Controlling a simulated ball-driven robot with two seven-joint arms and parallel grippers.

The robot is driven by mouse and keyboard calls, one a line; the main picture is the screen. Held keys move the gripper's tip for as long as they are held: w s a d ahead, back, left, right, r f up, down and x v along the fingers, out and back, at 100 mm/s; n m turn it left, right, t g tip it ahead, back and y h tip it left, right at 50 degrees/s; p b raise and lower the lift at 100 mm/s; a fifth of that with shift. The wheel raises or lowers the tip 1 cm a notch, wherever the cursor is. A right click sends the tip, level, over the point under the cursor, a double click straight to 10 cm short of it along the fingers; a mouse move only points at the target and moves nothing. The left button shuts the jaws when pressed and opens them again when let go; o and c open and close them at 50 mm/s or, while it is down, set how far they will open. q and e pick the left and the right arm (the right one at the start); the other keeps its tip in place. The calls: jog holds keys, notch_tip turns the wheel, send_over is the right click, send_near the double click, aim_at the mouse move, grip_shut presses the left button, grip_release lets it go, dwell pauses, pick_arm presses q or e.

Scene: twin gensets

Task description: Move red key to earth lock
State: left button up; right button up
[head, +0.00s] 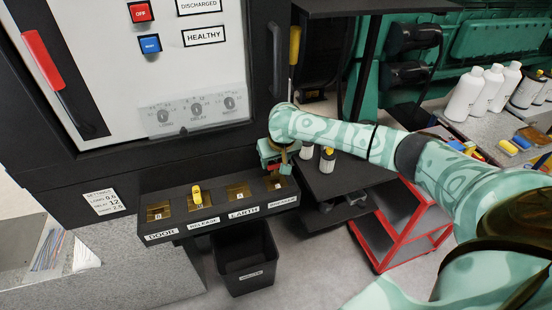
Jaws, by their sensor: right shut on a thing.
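A dark lock shelf (217,214) below the cabinet has several brass lock plates, labelled DOOR, RELEASE, EARTH and, at the right end, a label that looks like BREAKER. The earth lock (238,192) is third from the left and shows no key. My right gripper (275,164) is above the right-end lock (275,183), shut on a small reddish thing, apparently the red key, mostly hidden by the jaws. Whether it still sits in that lock I cannot tell. A yellow key (197,194) stands in the release lock. My left gripper is not in view.
The cabinet door (130,60) with a red handle (43,59) rises behind the shelf. A black bin (247,258) stands below. A red-framed cart (400,228) is right of it, under my right arm. White bottles (464,95) stand on a bench at the right.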

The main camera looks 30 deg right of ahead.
jog(key=shift+a, duration=0.1)
jog(key=shift+w+a+r+p, duration=0.1)
jog(key=shift+a+r+p, duration=0.05)
jog(key=shift+a+p, duration=0.2)
jog(key=w+a+p, duration=0.2)
jog(key=a+p, duration=0.2)
jog(key=a, duration=0.6)
jog(key=shift+w+a+p, duration=0.35)
jog(key=shift+a, duration=0.05)
jog(key=shift+f+b, duration=0.3)
jog(key=shift+f, duration=0.8)
jog(key=shift+f, duration=0.1)
